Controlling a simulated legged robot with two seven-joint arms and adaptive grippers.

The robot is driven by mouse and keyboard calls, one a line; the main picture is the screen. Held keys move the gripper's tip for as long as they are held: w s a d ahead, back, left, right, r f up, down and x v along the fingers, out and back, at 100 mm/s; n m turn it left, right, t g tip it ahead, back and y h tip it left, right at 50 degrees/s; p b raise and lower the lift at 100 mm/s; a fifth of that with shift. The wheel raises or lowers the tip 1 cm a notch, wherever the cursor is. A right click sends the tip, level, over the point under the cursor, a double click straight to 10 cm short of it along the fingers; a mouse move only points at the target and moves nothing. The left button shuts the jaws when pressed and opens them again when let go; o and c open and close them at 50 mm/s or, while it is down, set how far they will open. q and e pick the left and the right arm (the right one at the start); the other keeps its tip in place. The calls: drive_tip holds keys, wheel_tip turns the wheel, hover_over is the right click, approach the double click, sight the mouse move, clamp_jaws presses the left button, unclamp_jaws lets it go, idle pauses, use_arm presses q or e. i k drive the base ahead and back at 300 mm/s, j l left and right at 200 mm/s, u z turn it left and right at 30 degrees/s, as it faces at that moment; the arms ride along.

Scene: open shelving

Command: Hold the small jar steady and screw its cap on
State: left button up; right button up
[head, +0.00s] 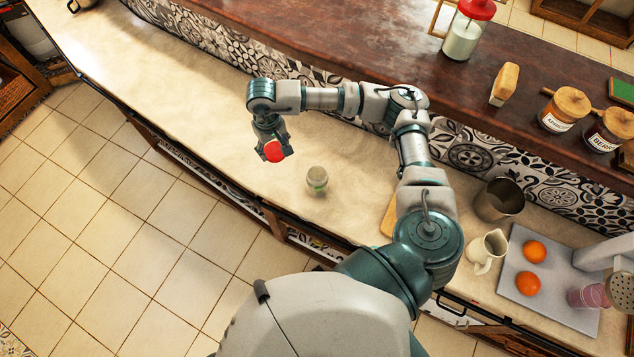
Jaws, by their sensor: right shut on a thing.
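The small jar (317,179) stands open on the stone counter near its front edge, pale glass with a greenish patch on its side. Nothing grips it. My right gripper (273,153) is to the left of the jar, above the counter, and is shut on the red cap (273,151). The cap and the jar are apart. Parts of the cap are hidden by the fingers. My left gripper is not in view.
On the counter to the right are a metal cup (499,201), a cream pitcher (487,252) and a grey board (519,276) with two oranges. A raised wooden shelf (330,42) runs behind. The counter left of my gripper is clear.

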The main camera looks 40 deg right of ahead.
sight(316, 178)
drive_tip(key=k+z, duration=0.15)
drive_tip(key=z, duration=0.35)
drive_tip(key=k+l+z, duration=0.1)
drive_tip(key=z, duration=0.35)
drive_tip(key=l, duration=0.1)
